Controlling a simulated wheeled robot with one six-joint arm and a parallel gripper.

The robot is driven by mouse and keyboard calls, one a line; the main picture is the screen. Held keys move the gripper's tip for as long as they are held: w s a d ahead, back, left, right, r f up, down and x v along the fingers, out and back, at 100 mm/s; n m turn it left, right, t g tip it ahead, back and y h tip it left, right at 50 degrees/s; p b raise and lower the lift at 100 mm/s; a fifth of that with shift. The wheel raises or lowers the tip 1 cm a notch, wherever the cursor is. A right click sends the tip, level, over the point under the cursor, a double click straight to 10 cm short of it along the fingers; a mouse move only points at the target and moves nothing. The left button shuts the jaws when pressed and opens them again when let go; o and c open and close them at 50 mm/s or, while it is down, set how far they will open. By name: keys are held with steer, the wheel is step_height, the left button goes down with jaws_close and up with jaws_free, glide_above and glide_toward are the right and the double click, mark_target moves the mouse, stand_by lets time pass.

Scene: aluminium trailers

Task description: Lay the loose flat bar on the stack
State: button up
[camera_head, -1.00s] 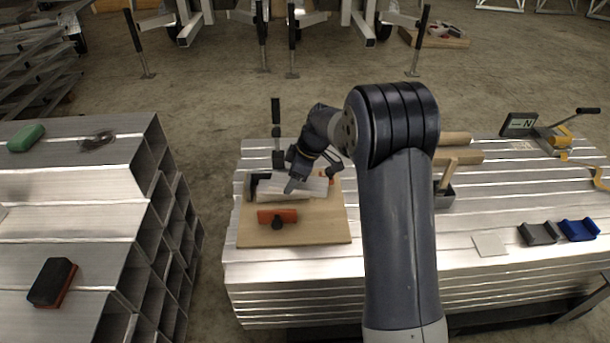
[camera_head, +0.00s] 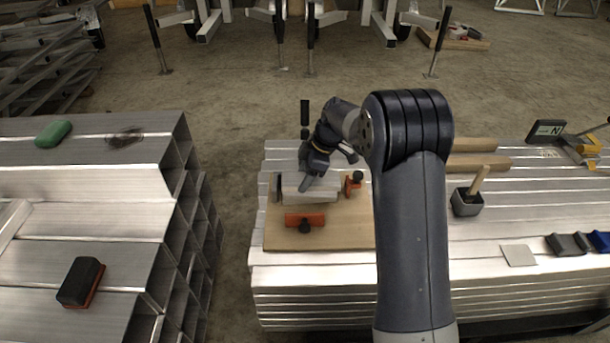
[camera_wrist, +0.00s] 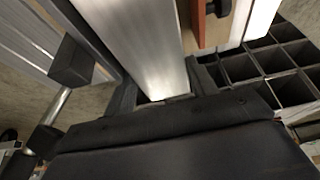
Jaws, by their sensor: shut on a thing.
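My gripper (camera_head: 309,180) is shut on a bright silver flat bar (camera_wrist: 145,45) and points down over the wooden board (camera_head: 350,235). In the wrist view the bar runs from the top edge down between my two dark fingers (camera_wrist: 165,88). In the head view pale silver metal (camera_head: 320,195) lies across the board under my gripper. I cannot tell the held bar from the stack below it there, nor whether they touch. An orange stop (camera_head: 304,221) sits in front of this metal, and another orange stop (camera_head: 353,184) stands at its right end.
The board lies on a bench of silver tubes (camera_head: 290,275). A grey holder (camera_head: 466,202) with a wooden handle stands to the right. A black upright (camera_head: 277,188) rises at the board's left. A gap separates the left tube stack (camera_head: 80,220), bearing a black-and-red block (camera_head: 82,282).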

steer(key=shift+w+f+b, duration=0.5)
steer(key=shift+w+f, duration=0.8)
steer(key=shift+f, duration=0.2)
steer(key=shift+f+b, duration=0.95)
steer(key=shift+f, duration=0.45)
steer(key=o, duration=1.5)
steer(key=shift+f, duration=0.1)
steer(key=shift+c, duration=0.2)
steer(key=p+v, duration=0.2)
steer(key=v, duration=0.9)
steer(key=shift+p, duration=0.35)
